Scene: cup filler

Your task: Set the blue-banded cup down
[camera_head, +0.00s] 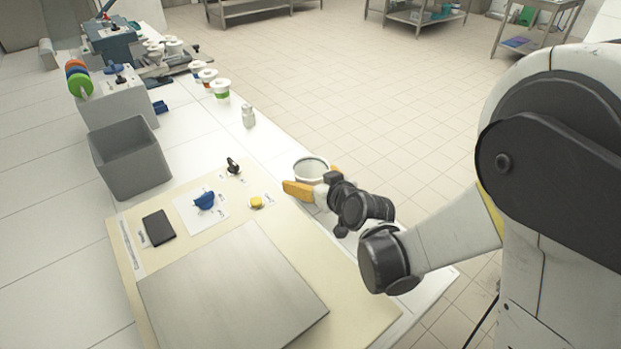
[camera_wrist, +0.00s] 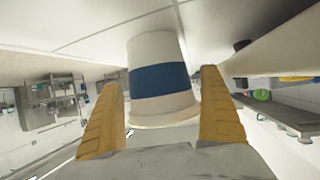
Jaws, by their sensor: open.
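The blue-banded cup (camera_wrist: 160,80) is white with a wide blue band. It stands between the two yellow fingers of my gripper (camera_wrist: 160,85) in the wrist view, where the picture is upside down and the cup's base meets the white table top. A gap shows beside the cup on each side, so the fingers are open around it. In the head view the cup (camera_head: 311,166) is upright with its mouth up, near the table's right edge. My gripper (camera_head: 312,181) hides its lower part and its band there.
Cups with a green band (camera_head: 221,93) and other colours stand in a row farther back, near a small shaker (camera_head: 248,115). A grey bin (camera_head: 131,158) stands at left. A beige mat (camera_head: 125,225) holds a metal plate (camera_head: 235,285), a yellow item (camera_head: 257,202) and a blue item (camera_head: 204,201).

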